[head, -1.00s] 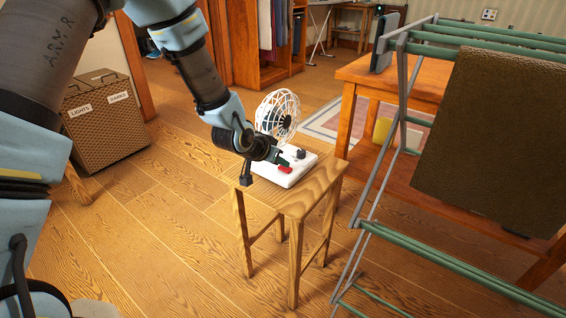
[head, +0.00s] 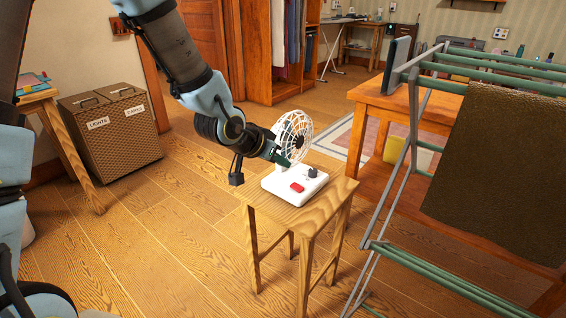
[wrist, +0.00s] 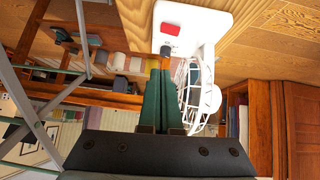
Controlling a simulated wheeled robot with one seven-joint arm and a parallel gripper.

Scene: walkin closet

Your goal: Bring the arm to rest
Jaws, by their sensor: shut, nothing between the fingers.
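My gripper (head: 283,158) is shut and empty. In the head view it hangs just above the white base of a small fan, close to the fan's cage; I cannot tell whether it touches. The fan (head: 295,183) has a white base with a red button and a dark knob, and stands on a small wooden stool (head: 317,215). In the wrist view the closed green fingers (wrist: 160,100) point toward the fan's base (wrist: 190,28), with the white cage (wrist: 197,95) beside them on the right.
A drying rack (head: 392,155) with a dark brown cloth (head: 500,165) stands at the right, before a wooden table (head: 372,97). A wicker hamper (head: 110,130) stands at the left near a wooden side table (head: 70,160). The floor between hamper and stool is clear.

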